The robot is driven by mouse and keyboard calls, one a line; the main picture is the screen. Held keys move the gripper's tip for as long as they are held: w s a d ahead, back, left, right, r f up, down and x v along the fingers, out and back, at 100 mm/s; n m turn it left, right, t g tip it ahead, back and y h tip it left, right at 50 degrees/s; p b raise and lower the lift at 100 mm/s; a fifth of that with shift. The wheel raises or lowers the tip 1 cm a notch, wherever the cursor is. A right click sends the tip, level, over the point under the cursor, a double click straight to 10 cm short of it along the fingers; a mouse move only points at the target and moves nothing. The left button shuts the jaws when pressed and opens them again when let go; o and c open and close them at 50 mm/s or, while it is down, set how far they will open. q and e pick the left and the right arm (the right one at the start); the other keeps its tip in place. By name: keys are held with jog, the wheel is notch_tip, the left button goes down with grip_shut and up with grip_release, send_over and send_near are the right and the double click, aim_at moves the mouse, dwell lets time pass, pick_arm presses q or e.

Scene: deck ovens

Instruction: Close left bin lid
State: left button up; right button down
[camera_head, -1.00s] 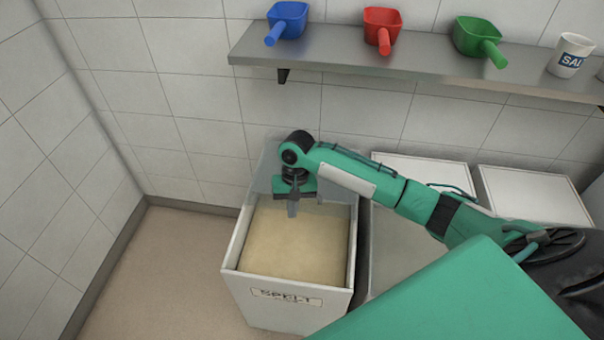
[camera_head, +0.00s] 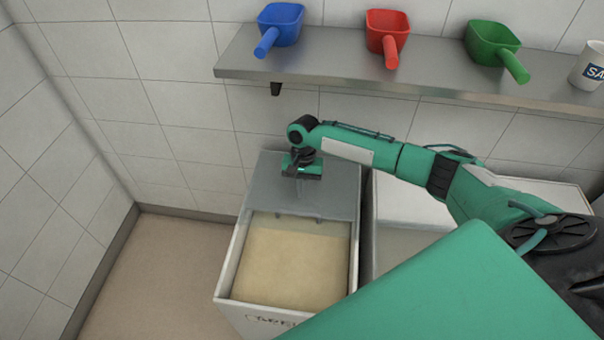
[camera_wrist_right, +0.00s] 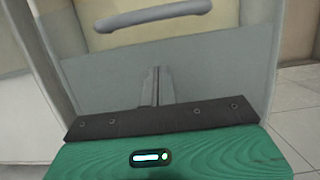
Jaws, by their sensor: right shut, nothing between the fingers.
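The left bin (camera_head: 237,262) is an open white box of beige flour (camera_head: 290,265), with a partly hidden label on its front. Its grey lid panel (camera_head: 338,186) shows at the back of the bin, and the flour in front is uncovered. My right gripper (camera_head: 300,190) is in front of the panel in the head view, fingers down, shut and empty; I cannot tell whether it touches. In the right wrist view the shut fingers (camera_wrist_right: 152,85) show against a grey surface, with a grey handle (camera_wrist_right: 153,17) beyond them. My left gripper is not in view.
A second bin (camera_head: 405,205) stands close on the right, partly behind my right arm. A metal shelf (camera_head: 340,78) above holds a blue scoop (camera_head: 280,22), a red scoop (camera_head: 387,30), a green scoop (camera_head: 492,42) and a white cup (camera_head: 588,66). Bare floor (camera_head: 160,265) lies left of the bin.

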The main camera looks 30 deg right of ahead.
aim_at(297, 228)
jog(key=s+a, duration=0.1)
jog(key=s+a+p, duration=0.1)
jog(key=shift+s+r, duration=0.1)
jog(key=shift+s, duration=0.25)
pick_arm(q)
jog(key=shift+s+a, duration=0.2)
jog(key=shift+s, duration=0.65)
pick_arm(e)
jog(key=shift+s+a, duration=0.25)
jog(key=shift+s, duration=0.1)
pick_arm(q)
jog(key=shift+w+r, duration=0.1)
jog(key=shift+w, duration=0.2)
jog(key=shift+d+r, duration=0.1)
